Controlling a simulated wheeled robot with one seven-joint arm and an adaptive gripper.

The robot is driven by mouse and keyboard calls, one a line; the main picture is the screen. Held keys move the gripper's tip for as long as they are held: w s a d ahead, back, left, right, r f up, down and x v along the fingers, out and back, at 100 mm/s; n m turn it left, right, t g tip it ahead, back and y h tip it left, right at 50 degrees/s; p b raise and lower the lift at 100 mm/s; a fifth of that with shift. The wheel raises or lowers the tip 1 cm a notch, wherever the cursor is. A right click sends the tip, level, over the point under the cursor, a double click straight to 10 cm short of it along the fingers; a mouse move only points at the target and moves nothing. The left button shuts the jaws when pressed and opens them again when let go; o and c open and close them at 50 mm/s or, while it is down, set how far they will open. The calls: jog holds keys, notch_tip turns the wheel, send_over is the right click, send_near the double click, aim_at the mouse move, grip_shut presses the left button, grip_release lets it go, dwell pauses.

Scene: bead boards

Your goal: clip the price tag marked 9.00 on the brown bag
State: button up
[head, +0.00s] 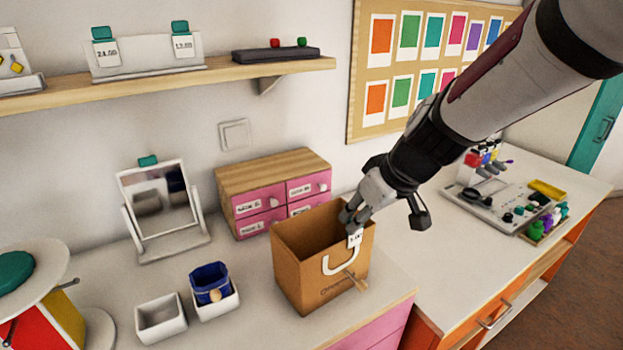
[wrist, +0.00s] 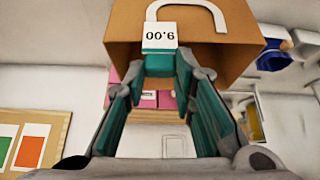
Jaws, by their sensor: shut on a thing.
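The brown bag (head: 310,287) stands open and upright on the white counter, its white handle (head: 341,264) hanging on the front face. My gripper (head: 350,214) is at the bag's right upper rim, shut on the teal clip of the price tag (head: 355,240). In the wrist view the tag (wrist: 160,36) reads 9.00 upside down, and its clip sits between my fingertips (wrist: 162,68). The tag lies over the bag (wrist: 232,42) in that view, below the handle. Whether the clip straddles the bag's rim I cannot tell.
Two more tags, one marked 24.00 (head: 107,51) and another (head: 183,43), are clipped on a holder on the shelf. A mirror (head: 160,200), pink drawers (head: 262,222) and small white boxes (head: 160,318) stand near the bag. A tool tray (head: 492,208) is at the right.

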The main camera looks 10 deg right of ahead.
jog(key=shift+f+b, duration=0.95)
jog(key=shift+b, duration=0.1)
dwell(0.6)
dwell(0.4)
jog(key=o, duration=0.8)
jog(key=shift+o, duration=0.6)
jog(key=o, duration=0.3)
notch_tip(320, 180, up, 8)
jog(key=p, duration=0.5)
jog(key=shift+p, duration=0.3)
